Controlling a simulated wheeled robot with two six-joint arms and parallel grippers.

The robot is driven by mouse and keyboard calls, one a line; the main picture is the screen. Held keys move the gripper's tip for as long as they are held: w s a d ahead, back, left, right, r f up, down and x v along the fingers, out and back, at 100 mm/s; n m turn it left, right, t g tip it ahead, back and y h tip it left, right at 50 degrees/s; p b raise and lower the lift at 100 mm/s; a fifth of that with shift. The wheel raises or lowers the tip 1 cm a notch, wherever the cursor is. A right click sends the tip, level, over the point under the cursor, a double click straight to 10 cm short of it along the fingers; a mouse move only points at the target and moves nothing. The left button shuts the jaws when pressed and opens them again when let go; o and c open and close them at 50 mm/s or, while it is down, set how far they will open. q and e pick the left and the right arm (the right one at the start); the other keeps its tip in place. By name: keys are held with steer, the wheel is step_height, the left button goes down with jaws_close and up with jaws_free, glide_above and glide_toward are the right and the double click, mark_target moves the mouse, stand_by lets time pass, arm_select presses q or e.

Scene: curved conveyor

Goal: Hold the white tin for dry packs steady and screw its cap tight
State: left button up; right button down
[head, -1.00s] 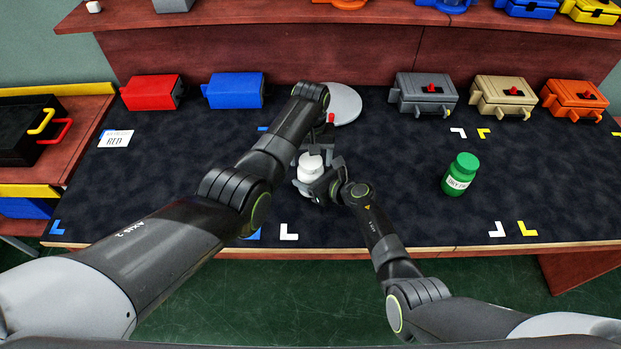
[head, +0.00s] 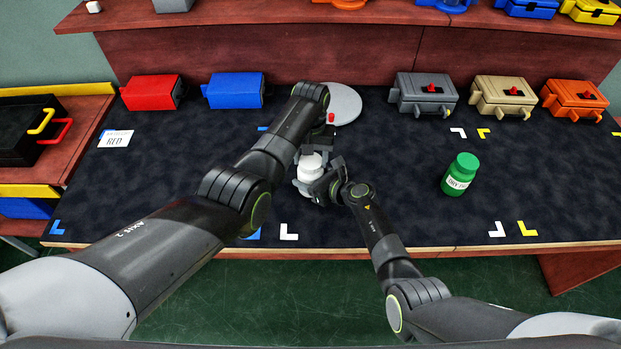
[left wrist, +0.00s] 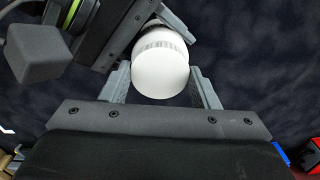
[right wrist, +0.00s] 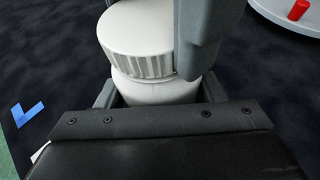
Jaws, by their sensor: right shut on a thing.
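The white tin (head: 307,171) stands upright on the dark table mat, with its ribbed white cap (right wrist: 136,42) on top. My right gripper (head: 322,186) is shut on the tin's body, below the cap, as the right wrist view shows. My left gripper (head: 313,153) is at the cap from the far side. One left finger hides the cap's right edge in the right wrist view. Whether the cap is tight cannot be seen.
A grey round plate (head: 345,103) with a red knob (head: 331,118) lies just behind the tin. A green bottle (head: 460,174) stands to the right. Red, blue, grey, tan and orange boxes line the back. The mat between tin and bottle is clear.

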arm_select(q)
steer(key=o, duration=0.4)
steer(key=shift+r, duration=2.3)
steer(key=shift+r+n, duration=0.9)
steer(key=shift+r, duration=0.85)
steer(key=shift+c, duration=0.4)
